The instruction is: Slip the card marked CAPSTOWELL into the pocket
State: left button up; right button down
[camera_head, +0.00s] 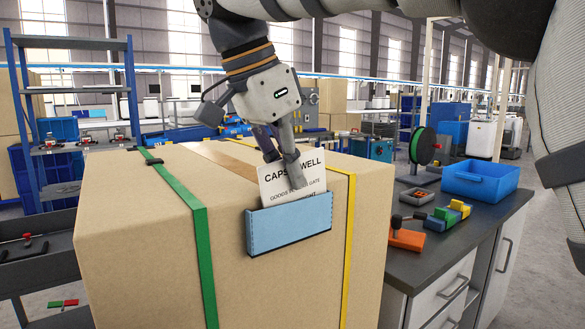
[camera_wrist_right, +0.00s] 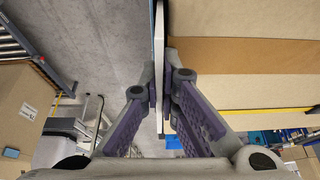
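The white card (camera_head: 308,170) reads CAPS…WELL, with the middle of the word behind my finger. A smaller line under it shows GOODS and GATE. It stands upright with its lower part inside the blue pocket (camera_head: 289,226) on the near face of the large cardboard box; its upper part sticks out above the pocket's rim. My right gripper (camera_head: 293,176) comes from above, shut on the card, one finger across its front. In the right wrist view the card (camera_wrist_right: 159,45) shows edge-on between the finger pads (camera_wrist_right: 160,95). My left gripper is out of view.
The cardboard box (camera_head: 140,235) carries a green strap (camera_head: 200,255) and a yellow strap (camera_head: 349,240). Right of it, a grey workbench (camera_head: 440,255) holds a blue bin (camera_head: 480,187), an orange block tool (camera_head: 406,239), coloured blocks and a green reel. A blue shelf rack stands left.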

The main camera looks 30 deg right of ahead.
aim_at(273, 180)
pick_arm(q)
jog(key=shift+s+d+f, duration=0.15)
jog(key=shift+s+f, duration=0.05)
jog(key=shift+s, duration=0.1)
pick_arm(e)
jog(key=shift+a+f, duration=0.8)
jog(key=shift+f, duration=0.35)
jog(key=shift+a, duration=0.4)
jog(key=c, duration=1.7)
grip_release()
jog(key=shift+w+a, duration=0.15)
jog(key=shift+a, duration=0.05)
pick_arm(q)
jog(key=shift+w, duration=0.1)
pick_arm(e)
jog(key=shift+r, duration=0.2)
jog(key=o, duration=0.6)
jog(key=shift+s+d, duration=0.1)
jog(key=shift+s, duration=0.1)
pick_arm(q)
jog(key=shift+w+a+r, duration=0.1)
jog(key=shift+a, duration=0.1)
pick_arm(e)
jog(key=shift+r, duration=0.2)
